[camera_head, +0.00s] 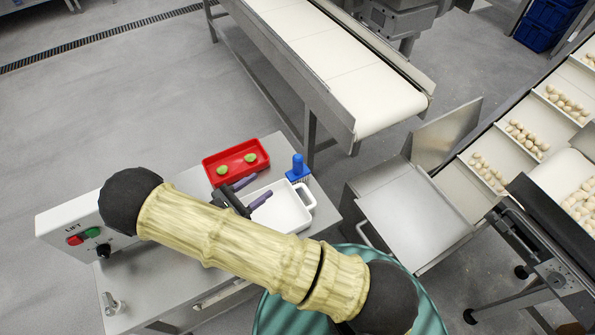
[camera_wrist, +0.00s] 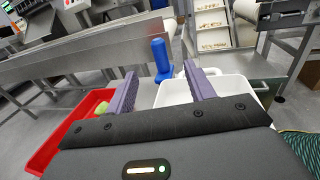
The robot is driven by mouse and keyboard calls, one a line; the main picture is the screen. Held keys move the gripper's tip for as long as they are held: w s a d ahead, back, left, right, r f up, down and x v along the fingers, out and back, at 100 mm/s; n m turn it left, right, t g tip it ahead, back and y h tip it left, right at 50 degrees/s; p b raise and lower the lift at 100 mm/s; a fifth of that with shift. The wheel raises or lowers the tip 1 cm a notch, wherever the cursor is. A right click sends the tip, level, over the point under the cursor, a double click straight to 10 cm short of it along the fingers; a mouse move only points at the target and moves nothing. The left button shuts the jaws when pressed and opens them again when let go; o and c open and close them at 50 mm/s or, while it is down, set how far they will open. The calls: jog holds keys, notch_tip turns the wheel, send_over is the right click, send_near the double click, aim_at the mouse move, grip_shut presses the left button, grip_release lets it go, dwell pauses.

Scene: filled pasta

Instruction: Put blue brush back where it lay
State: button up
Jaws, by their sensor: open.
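The blue brush (camera_head: 298,169) stands upright on the steel table, handle up, at the back right corner of the white tray (camera_head: 306,209). It also shows in the wrist view (camera_wrist: 161,60), between and beyond my fingers. My gripper (camera_head: 257,192) is open and empty, with purple fingers spread above the trays; it also shows in the wrist view (camera_wrist: 160,90). The brush is apart from the fingers. Its bristles are partly visible in the head view, and its lower end is hidden in the wrist view.
A red tray (camera_head: 208,163) with two green pieces (camera_head: 222,169) lies to the left of the white tray. A control box (camera_head: 80,222) stands at the table's left end. A conveyor (camera_head: 345,80) runs behind, and a steel chute (camera_head: 415,215) is to the right.

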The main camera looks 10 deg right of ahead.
aim_at(302, 155)
jog(key=x, duration=1.2)
jog(key=shift+w+d, duration=0.1)
jog(key=x, duration=0.5)
jog(key=shift+w+f, duration=0.2)
jog(key=shift+w, duration=0.15)
jog(key=shift+s+r, duration=0.1)
grip_shut()
